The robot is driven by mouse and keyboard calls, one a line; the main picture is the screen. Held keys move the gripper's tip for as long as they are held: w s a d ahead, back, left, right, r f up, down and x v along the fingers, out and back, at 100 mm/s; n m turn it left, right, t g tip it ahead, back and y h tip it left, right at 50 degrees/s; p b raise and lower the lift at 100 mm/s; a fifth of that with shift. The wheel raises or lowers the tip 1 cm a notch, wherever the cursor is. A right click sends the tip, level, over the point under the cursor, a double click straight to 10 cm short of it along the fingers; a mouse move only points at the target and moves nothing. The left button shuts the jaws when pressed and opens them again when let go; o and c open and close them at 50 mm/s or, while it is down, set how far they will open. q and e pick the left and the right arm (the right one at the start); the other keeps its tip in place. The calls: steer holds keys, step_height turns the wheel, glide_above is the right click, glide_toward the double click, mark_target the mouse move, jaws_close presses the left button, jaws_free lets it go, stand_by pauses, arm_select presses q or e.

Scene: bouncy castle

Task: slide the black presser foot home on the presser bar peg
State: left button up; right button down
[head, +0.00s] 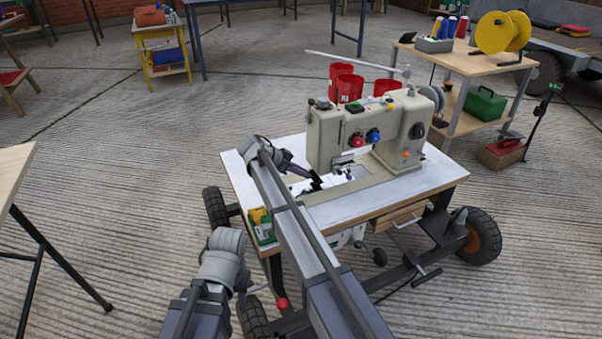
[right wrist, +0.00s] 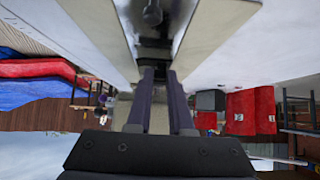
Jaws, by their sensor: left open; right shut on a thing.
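The sewing machine (head: 368,135) is beige and stands on a white-topped table (head: 420,178). My right gripper (head: 314,182) reaches under its head from the left, shut on the small black presser foot (head: 317,180). In the right wrist view the fingers (right wrist: 164,72) close on a dark piece (right wrist: 154,52). A grey rod end (right wrist: 152,14) shows beyond it, apparently the presser bar peg. Whether foot and peg touch, I cannot tell. My left gripper (head: 243,280) is low at the left, off the table, its fingertips mostly hidden behind the wrist.
A green and yellow box (head: 262,226) sits at the table's left corner. A wooden bench (head: 470,62) with a yellow reel (head: 502,33) is at the back right.

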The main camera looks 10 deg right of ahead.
steer(key=shift+d, duration=0.2)
stand_by(0.4)
steer(key=c, duration=0.7)
jaws_free()
steer(key=shift+c, duration=0.2)
steer(key=shift+r, duration=0.1)
steer(key=p+v, duration=0.5)
steer(key=v, duration=0.2)
steer(key=shift+a, duration=0.3)
steer(key=shift+r, duration=0.15)
